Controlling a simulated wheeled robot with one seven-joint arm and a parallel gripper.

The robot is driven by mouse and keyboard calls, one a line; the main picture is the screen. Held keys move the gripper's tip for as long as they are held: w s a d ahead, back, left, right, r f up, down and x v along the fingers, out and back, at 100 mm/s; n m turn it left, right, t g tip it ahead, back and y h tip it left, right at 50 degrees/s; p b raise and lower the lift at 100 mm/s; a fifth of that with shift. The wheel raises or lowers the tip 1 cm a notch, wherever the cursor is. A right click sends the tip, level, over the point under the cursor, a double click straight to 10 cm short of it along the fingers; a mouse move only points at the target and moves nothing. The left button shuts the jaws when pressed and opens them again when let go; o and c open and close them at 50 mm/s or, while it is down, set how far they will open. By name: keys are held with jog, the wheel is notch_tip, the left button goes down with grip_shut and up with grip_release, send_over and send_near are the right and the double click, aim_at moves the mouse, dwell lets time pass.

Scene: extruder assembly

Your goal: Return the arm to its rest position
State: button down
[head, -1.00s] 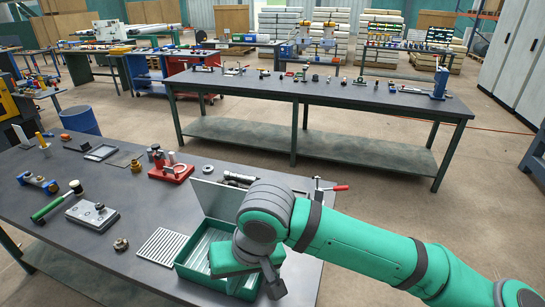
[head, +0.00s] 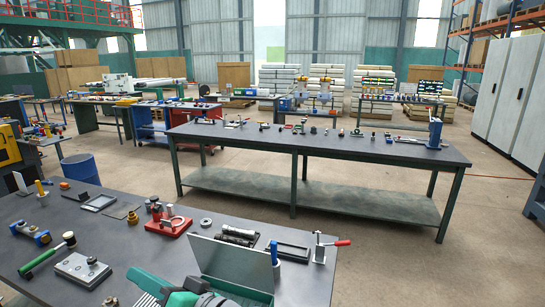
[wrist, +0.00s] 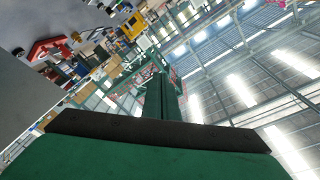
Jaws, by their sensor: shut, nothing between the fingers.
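My green arm (head: 165,287) shows only in part at the bottom of the head view, low by the near bench; the rest is cut off by the frame edge. In the wrist view my gripper (wrist: 160,98) is shut and empty, above a wide dark bar and green housing. The wrist camera looks up, tilted, at the hall roof. No object is held.
The near bench (head: 150,255) carries an open green box with a raised grey lid (head: 232,262), a red fixture (head: 168,226), a toggle clamp (head: 320,248) and a mallet (head: 46,254). A long bench (head: 310,147) stands beyond, with open floor between.

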jog(key=w+d+f+m+t+h, duration=0.3)
jog(key=d+f+m+t+h, duration=0.2)
jog(key=d+f+m+t, duration=0.5)
jog(key=s+d+f+m+t+h, duration=0.1)
jog(key=s+d+f+h, duration=0.1)
jog(key=s+f+h, duration=0.3)
jog(key=s+d+f+m+h, duration=0.1)
jog(key=s+d+f+h, duration=0.2)
jog(key=f, duration=0.5)
jog(key=s+d+f+n+g+h, duration=0.1)
jog(key=s+d+f+n, duration=0.1)
jog(key=s, duration=0.6)
jog(key=s+d+f+n+g+h, duration=0.1)
jog(key=s+d+f+n, duration=0.2)
jog(key=s, duration=0.6)
jog(key=s+d+f+n+g+h, duration=0.1)
jog(key=s+d+f+n, duration=0.2)
jog(key=s, duration=0.6)
notch_tip(320, 180, down, 3)
jog(key=shift+d, duration=1.05)
